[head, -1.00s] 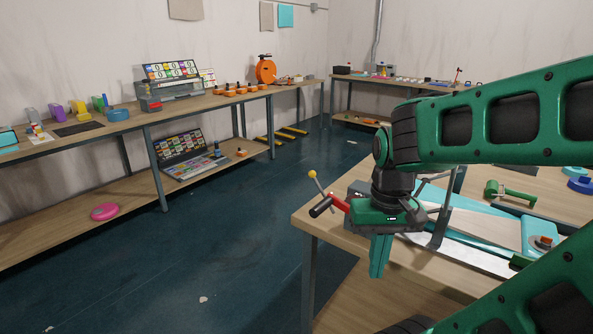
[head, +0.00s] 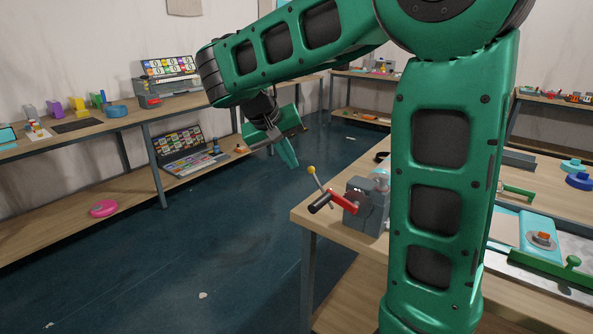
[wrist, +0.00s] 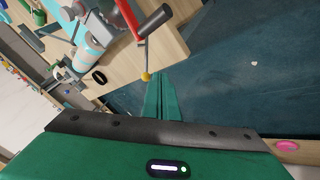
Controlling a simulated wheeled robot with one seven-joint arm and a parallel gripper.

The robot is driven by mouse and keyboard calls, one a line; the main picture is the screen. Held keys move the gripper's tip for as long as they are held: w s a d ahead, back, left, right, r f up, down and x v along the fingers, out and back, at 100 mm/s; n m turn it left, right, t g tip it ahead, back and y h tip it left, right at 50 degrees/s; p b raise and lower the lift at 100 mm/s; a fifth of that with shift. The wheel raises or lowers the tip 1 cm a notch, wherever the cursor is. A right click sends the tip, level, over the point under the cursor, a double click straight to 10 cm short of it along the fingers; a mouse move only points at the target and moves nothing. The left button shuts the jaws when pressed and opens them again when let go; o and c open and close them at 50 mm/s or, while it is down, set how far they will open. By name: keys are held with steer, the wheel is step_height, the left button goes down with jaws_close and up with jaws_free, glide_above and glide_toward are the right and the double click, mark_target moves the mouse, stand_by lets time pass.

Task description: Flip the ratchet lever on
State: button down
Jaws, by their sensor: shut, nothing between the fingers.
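A grey device (head: 368,208) stands at the near left corner of the right workbench. A red arm (head: 340,202) with a black handle (head: 320,206) sticks out from it, and beside it a thin rod ends in a yellow ball (head: 311,170). I cannot tell which of these is the ratchet lever. The wrist view also shows the red arm (wrist: 127,15) and the yellow ball (wrist: 147,77). My gripper (head: 289,160) is shut and empty, in the air off the bench's left side. In the wrist view the ball appears beside my green fingers (wrist: 163,97); in the head view they look apart.
My arm covers the middle of the right bench. Blue discs (head: 579,180) and a green-handled tool (head: 545,262) lie on its right part. A long shelf bench (head: 190,117) runs along the left wall, with a pink disc (head: 103,208) on its lower board. The blue floor between is clear.

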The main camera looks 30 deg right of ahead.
steer(key=shift+t+h, duration=0.3)
steer(key=w+a, duration=0.1)
steer(key=w+a+r, duration=0.1)
steer(key=w+a, duration=0.1)
steer(key=shift+w+a, duration=0.1)
steer(key=shift+w, duration=0.05)
steer(key=shift+f, duration=0.1)
steer(key=w+d+f, duration=0.1)
steer(key=d+f, duration=0.6)
steer(key=d, duration=0.2)
steer(key=shift+w+d, duration=0.15)
steer(key=shift+d, duration=0.05)
steer(key=shift+a, duration=0.15)
